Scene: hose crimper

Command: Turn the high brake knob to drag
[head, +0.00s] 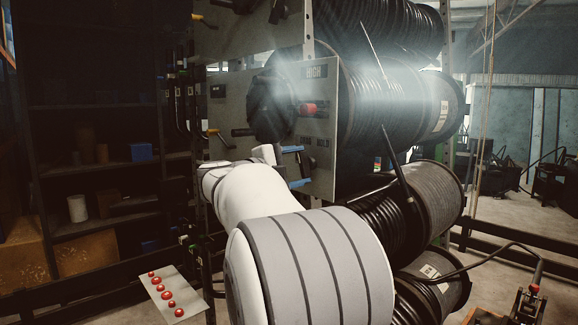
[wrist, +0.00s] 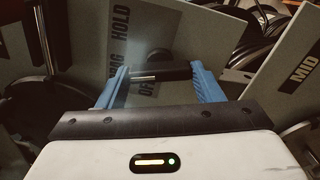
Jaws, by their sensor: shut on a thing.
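The panel marked HIGH (head: 318,90) faces me, in front of a dark hose reel. In the wrist view, the high brake knob (wrist: 176,73) is a black bar with a bright metal part at its left end. My gripper (wrist: 160,86) has its two blue fingers on either side of this bar and is shut on it. I cannot tell which mark the knob points to. In the head view, my blue fingers are low on the panel and the knob is mostly hidden.
Another panel marked MID (wrist: 303,73) is close at the right in the wrist view. Hose reels (head: 435,195) fill the right. A plate with red buttons (head: 166,292) is low left.

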